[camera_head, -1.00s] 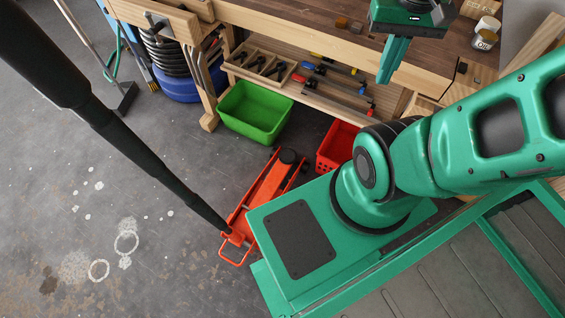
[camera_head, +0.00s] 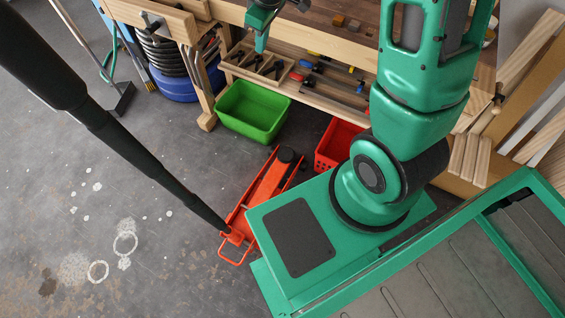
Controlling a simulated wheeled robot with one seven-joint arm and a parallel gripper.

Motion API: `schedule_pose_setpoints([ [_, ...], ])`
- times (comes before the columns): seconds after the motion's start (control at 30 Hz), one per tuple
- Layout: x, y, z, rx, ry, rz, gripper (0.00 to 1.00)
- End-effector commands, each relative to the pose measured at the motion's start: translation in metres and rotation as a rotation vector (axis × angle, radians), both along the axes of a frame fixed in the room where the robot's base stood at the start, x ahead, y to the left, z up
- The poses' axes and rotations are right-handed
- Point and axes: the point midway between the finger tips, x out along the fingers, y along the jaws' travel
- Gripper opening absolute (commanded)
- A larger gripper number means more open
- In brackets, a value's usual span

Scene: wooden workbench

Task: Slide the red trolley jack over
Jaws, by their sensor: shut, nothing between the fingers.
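The red trolley jack (camera_head: 263,196) stands on the concrete floor, left of my green base. Its long black handle (camera_head: 125,145) slants from the jack's near end up to the top left, close to the camera. A black round saddle sits at its far end. My base hides part of its right side. My gripper (camera_head: 261,44) is at the top, over the front edge of the workbench, well away from the jack. Its green fingers point down, are together and hold nothing.
A green bin (camera_head: 252,112) and a red crate (camera_head: 337,144) are on the floor beyond the jack. The workbench (camera_head: 240,13) has a lower shelf with clamps. A blue drum (camera_head: 180,80) and a broom (camera_head: 122,98) are at the upper left.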

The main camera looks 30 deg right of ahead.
Motion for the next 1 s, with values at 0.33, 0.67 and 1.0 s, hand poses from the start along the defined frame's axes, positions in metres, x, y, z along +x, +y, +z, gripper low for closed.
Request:
schedule_pose_setpoints([
  [0.33, 0.056, 0.004, -0.128, -0.082, 0.056, 0.338, 0.0],
  [0.67, 0.072, 0.004, -0.269, -0.153, 0.101, 0.674, 0.0],
  [1.0, 0.047, -0.002, -0.424, -0.211, 0.145, 1.04, 0.0],
])
